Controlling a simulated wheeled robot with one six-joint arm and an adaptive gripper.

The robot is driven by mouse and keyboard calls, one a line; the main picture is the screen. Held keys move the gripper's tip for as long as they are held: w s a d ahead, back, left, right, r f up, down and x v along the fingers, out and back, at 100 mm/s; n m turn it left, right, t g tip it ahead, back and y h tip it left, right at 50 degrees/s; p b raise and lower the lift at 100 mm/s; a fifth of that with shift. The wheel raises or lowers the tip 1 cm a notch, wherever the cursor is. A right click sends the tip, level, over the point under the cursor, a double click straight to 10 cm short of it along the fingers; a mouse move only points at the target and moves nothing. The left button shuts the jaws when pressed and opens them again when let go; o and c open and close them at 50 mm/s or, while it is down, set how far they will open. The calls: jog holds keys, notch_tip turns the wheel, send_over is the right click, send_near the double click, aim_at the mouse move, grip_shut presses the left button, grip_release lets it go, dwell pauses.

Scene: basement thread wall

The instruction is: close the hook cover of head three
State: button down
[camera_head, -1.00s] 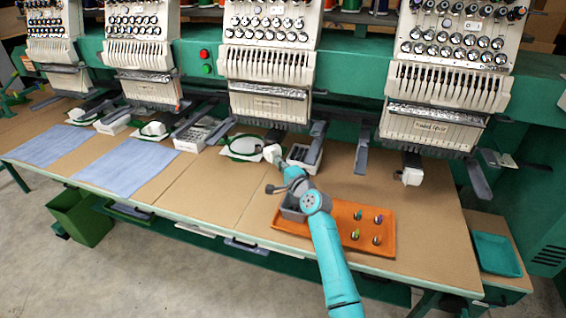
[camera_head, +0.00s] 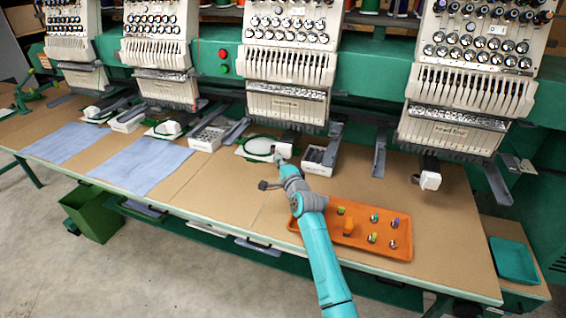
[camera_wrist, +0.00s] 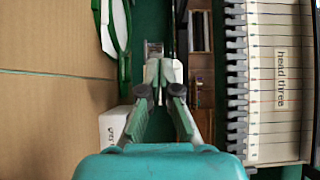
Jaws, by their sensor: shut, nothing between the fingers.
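Head three (camera_head: 287,100) is the cream embroidery head above my gripper; its label reads "head three" in the wrist view (camera_wrist: 282,80). My gripper (camera_head: 279,158) is low under the front of this head, at the end of its sewing arm. In the wrist view my gripper (camera_wrist: 163,70) is shut and empty, its pale fingertips together. A small metallic piece (camera_wrist: 154,47) shows just beyond the fingertips; I cannot tell whether it is the hook cover or whether the fingers touch it. The cover's position is not clear, as my gripper partly hides that spot.
A green hoop (camera_head: 258,147) lies close left of my gripper. A white box (camera_head: 319,168) stands close right. An orange tray (camera_head: 395,254) with several small coloured items lies at the front right. Blue cloths (camera_head: 140,165) lie left. Grey brackets (camera_head: 379,157) hang nearby.

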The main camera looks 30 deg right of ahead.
jog(key=shift+w+a, duration=0.15)
jog(key=shift+w, duration=0.4)
jog(key=shift+w+r, duration=0.1)
jog(key=shift+w, duration=0.05)
jog(key=shift+a, duration=0.2)
